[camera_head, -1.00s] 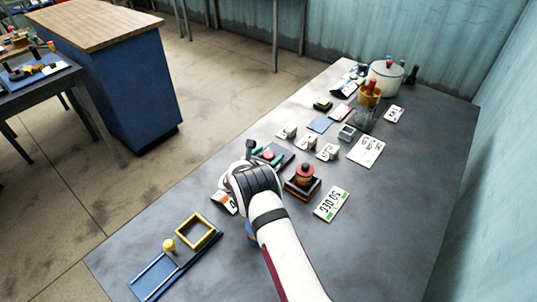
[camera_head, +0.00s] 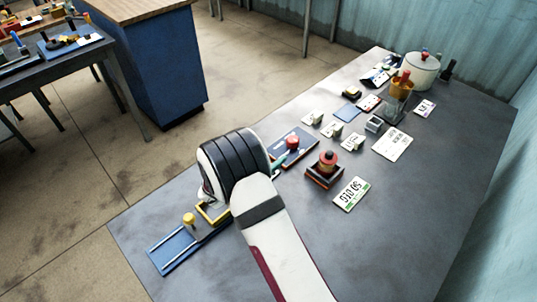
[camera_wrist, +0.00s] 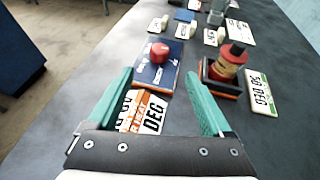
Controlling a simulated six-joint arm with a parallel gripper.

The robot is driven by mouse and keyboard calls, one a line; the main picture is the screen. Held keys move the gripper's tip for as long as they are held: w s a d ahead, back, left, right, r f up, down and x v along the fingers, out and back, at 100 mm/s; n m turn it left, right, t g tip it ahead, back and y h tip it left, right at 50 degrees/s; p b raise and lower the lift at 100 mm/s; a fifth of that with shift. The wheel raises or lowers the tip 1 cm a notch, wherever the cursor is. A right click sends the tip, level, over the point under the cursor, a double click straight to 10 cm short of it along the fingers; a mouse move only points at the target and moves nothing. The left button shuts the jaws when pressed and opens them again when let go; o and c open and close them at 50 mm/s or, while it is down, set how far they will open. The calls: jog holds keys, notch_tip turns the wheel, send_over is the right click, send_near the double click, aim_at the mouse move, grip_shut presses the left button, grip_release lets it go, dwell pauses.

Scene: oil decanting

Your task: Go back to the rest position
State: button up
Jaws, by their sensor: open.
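My gripper (camera_wrist: 165,105) shows in the wrist view with its two green fingers spread wide and nothing between them. It is above the table, over an orange and white card (camera_wrist: 142,112) printed with "DEG". In the head view my arm hides most of the gripper; only a bit of green finger shows by the blue plate. The grey table (camera_head: 420,205) lies below. A blue plate with a red knob (camera_wrist: 158,52) is just beyond the fingers, and it also shows in the head view (camera_head: 292,143).
A red bottle with a black cap (camera_wrist: 230,60) stands in a dark tray right of my fingers. A white card (camera_head: 351,193) lies nearby. A blue rail fixture (camera_head: 172,250) and yellow frame are at left. A white pot (camera_head: 421,70) stands at the far end. The right side is clear.

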jog(key=s+d+r+m+g+h, duration=0.35)
jog(key=s+d+r+m, duration=0.25)
jog(key=d+r+m, duration=0.3)
jog(key=s+d+r+m+g+y, duration=0.1)
jog(key=s+d+r+m+g, duration=0.2)
jog(key=s+m, duration=0.4)
jog(key=s+d+r+m+g+y, duration=0.1)
jog(key=s+d+m+g+y, duration=0.1)
jog(key=s+d+m+g, duration=0.45)
jog(key=s+a+m+y, duration=0.4)
jog(key=s+a+m, duration=0.2)
jog(key=s, duration=0.4)
jog(key=s+a+r+m+t+y, duration=0.1)
jog(key=s+a+m+y, duration=0.4)
jog(key=s, duration=0.4)
jog(key=shift+s+a+m+t, duration=0.35)
jog(key=shift+a+m, duration=0.1)
jog(key=shift+m, duration=0.3)
